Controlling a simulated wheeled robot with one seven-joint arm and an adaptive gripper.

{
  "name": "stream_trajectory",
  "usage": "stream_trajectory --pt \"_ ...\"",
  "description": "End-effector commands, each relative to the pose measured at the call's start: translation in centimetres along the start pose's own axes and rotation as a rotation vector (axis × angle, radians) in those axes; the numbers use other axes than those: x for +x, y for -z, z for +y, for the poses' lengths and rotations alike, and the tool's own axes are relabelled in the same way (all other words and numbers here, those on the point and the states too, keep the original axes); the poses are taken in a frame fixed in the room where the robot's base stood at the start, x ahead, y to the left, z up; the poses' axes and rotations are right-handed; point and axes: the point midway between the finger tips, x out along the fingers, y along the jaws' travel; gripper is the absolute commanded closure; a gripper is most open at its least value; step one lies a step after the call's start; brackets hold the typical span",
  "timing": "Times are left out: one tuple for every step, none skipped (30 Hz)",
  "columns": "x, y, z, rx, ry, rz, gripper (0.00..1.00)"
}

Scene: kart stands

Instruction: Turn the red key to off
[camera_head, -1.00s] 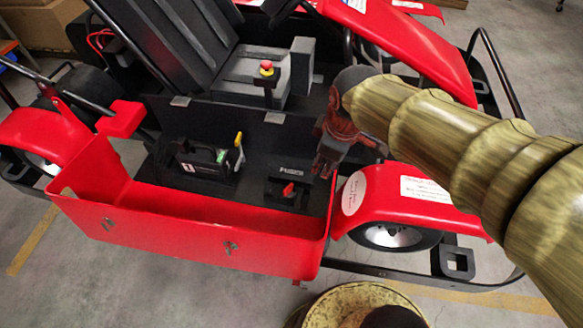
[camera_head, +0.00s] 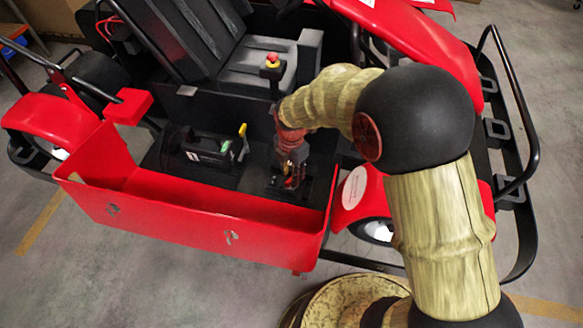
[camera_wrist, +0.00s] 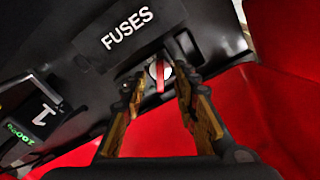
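The red key (camera_wrist: 159,78) sits upright in the wrist view against a pale round disc, on a black panel below the "FUSES" label (camera_wrist: 127,29). My gripper (camera_wrist: 157,90) is open, with one finger on each side of the key. A gap shows between the key and each finger, so I see no contact. In the head view my gripper (camera_head: 290,172) points down at the black fuse box (camera_head: 305,190) in the kart's red side tray. A bit of red (camera_head: 288,183) shows at the fingertips there, and the gripper partly hides the box.
A black battery unit (camera_head: 205,152) stands left of the box, with a yellow lever (camera_head: 242,130) at its right end. The red tray wall (camera_head: 190,220) runs along the front. A red-and-yellow button (camera_head: 271,62) stands behind, by the seat (camera_head: 250,68).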

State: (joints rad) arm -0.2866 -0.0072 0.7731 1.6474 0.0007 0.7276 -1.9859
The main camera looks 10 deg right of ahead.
Motion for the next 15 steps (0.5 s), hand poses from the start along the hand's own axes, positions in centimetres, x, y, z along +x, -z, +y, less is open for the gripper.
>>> stream_trajectory --pt "0.9 0.0 -0.1 0.001 0.002 0.001 0.70" --pt "1.3 0.0 -0.1 0.001 0.002 0.001 0.70" --pt "1.8 0.0 -0.1 0.001 0.001 0.001 0.70" --pt "2.0 0.0 0.0 0.001 0.001 0.000 0.70" --pt "2.3 0.0 0.0 0.001 0.000 0.000 0.70" --pt "2.6 0.0 0.0 0.002 -0.001 0.000 0.70" --pt "2.9 0.0 0.0 0.002 -0.001 0.000 0.70" --pt "3.0 0.0 0.0 0.002 -0.001 0.000 0.70" --pt "3.2 0.0 0.0 0.002 0.000 0.000 0.70" --pt "3.3 0.0 0.0 0.002 0.000 0.000 0.70" --pt "3.4 0.0 0.0 0.002 0.000 0.000 0.70" --pt "3.4 0.0 0.0 0.002 0.000 0.000 0.70" --pt "3.4 0.0 0.0 0.002 -0.001 0.000 0.70" --pt "3.4 0.0 0.0 0.002 -0.001 0.000 0.70" --pt "3.4 0.0 0.0 0.002 -0.001 0.000 0.70"
